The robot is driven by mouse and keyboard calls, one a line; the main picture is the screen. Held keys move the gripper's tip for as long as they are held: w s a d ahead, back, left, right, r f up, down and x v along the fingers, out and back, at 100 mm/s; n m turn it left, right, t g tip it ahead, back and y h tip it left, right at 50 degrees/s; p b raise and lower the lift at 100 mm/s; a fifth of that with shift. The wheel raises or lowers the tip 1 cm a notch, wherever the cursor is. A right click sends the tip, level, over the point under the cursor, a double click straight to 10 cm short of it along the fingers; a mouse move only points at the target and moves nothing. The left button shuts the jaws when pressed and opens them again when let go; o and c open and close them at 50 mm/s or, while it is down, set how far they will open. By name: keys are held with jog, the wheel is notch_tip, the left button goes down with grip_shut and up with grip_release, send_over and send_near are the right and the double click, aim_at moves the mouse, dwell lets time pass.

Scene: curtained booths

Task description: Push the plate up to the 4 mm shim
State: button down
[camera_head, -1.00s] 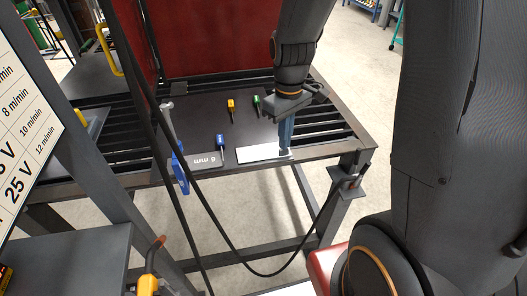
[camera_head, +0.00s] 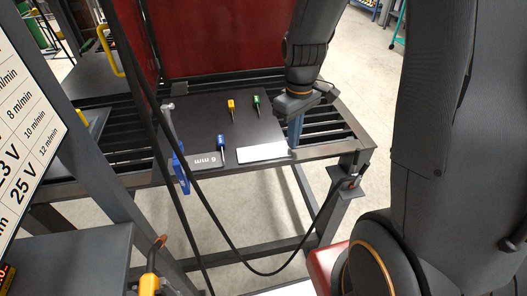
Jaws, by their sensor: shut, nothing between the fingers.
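The plate, a light, thin rectangle (camera_head: 262,152), lies flat at the front edge of the dark bench top. A dark plate (camera_head: 207,160) with white lettering, seemingly "6 mm", lies to its left. A blue-handled tool (camera_head: 221,143), perhaps a shim, lies with its tip by the gap between the two plates. Yellow-handled (camera_head: 232,106) and green-handled (camera_head: 256,101) ones lie farther back. I cannot read which is 4 mm. My gripper (camera_head: 296,143) is shut and empty, pointing down at the light plate's right end. I cannot tell whether it touches.
A blue clamp (camera_head: 180,168) grips the bench's front edge at the left of the dark plate. Dark cables hang across the left front. Slatted bars (camera_head: 335,125) lie right of the bench top. A red curtain or panel (camera_head: 220,38) closes the back.

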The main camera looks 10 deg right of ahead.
aim_at(284, 153)
jog(key=shift+d, duration=0.8)
jog(key=shift+f, duration=0.4)
jog(key=shift+a+p, duration=0.85)
jog(key=shift+a, duration=1.6)
dwell(2.1)
jog(key=shift+d, duration=0.1)
jog(key=shift+d, duration=0.5)
jog(key=shift+s+p, duration=0.15)
jog(key=shift+p, duration=0.15)
jog(key=shift+s+p, duration=0.3)
jog(key=shift+s, duration=0.4)
jog(key=shift+a, duration=0.55)
